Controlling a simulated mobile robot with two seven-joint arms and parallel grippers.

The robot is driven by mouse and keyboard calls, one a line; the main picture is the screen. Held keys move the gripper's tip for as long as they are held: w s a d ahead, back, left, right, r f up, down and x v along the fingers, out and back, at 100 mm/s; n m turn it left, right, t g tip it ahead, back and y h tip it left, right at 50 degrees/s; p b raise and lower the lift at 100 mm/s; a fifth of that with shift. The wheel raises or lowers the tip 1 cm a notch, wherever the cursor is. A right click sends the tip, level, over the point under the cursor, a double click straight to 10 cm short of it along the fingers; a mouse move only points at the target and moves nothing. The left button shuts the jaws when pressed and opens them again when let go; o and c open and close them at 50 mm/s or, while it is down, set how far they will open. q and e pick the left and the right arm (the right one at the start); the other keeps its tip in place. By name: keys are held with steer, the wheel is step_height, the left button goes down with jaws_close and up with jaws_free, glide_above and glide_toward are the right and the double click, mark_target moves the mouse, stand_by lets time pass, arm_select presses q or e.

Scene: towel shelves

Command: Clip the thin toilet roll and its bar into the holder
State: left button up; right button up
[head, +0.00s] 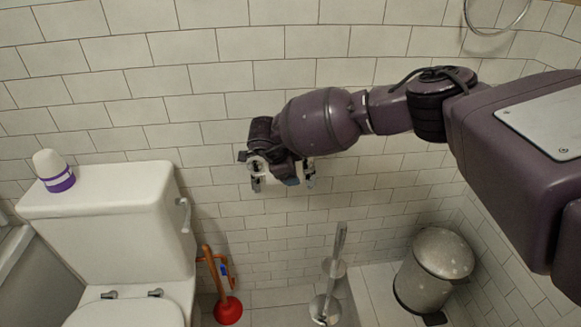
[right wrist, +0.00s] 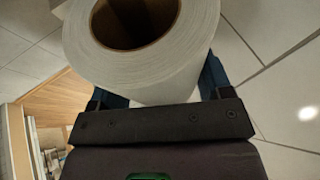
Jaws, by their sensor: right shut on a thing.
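My right gripper (head: 282,172) is in front of the tiled wall, its arm coming in from the right. In the right wrist view it is shut on a white toilet roll (right wrist: 175,70) with a brown cardboard core; the blue fingers (right wrist: 150,95) are at either side of it. The bar cannot be made out inside the dark core. In the head view the roll is mostly hidden by the gripper. Small chrome pieces beside the gripper (head: 310,172) look like the holder's arms; whether the roll touches them I cannot tell. My left gripper is not in view.
A white toilet (head: 110,220) with a purple-banded bottle (head: 54,171) on its tank stands at the left. A red plunger (head: 228,310), a toilet brush (head: 333,270) and a metal bin (head: 434,270) stand below. A towel ring (head: 497,30) hangs at the upper right.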

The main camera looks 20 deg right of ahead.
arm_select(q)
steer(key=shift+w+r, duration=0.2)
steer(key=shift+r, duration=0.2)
arm_select(e)
steer(key=shift+f, duration=1.1)
stand_by(1.2)
arm_select(q)
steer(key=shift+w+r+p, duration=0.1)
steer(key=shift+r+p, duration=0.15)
steer(key=shift+p, duration=0.1)
arm_select(e)
steer(key=shift+f, duration=1.5)
stand_by(2.3)
steer(key=o, duration=1)
steer(key=shift+p+v, duration=0.4)
steer(key=shift+v, duration=0.75)
arm_select(q)
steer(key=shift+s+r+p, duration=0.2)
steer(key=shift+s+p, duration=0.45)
steer(key=shift+p, duration=0.45)
arm_select(e)
steer(key=v, duration=0.8)
steer(key=shift+a+r, duration=0.15)
steer(key=shift+r, duration=0.05)
